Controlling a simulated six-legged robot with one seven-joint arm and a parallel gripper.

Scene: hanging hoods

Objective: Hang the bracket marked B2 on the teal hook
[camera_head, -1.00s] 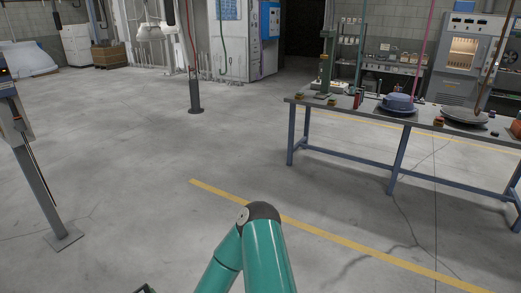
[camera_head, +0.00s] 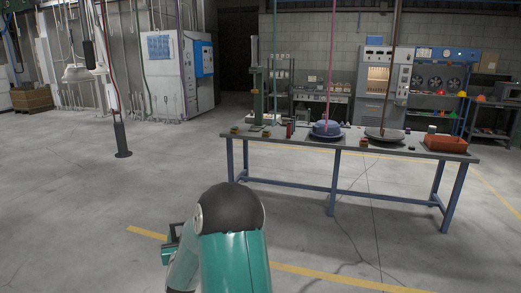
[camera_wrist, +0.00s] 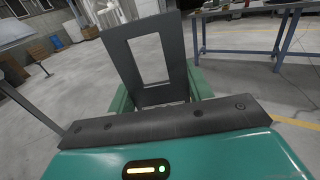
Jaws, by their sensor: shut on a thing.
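My gripper (camera_wrist: 162,100) is shut on a flat dark grey bracket (camera_wrist: 124,66) with a rectangular window, which stands up between the green jaws in the wrist view. No B2 mark can be read on it. In the head view my gripper is mostly hidden behind my arm at the bottom. A thin teal line (camera_head: 275,60) hangs down over the left part of the workbench in the head view. No hook shape can be made out on it. The bracket is well apart from it, on the near side of the bench.
The workbench (camera_head: 290,192) stands ahead to the right. A blue hood (camera_head: 327,129) below a pink line, a dark round hood (camera_head: 384,134) below a brown line, a green press (camera_head: 257,90) and an orange tray (camera_head: 446,143) are on it. A dark post (camera_head: 121,140) stands left. The floor between is clear.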

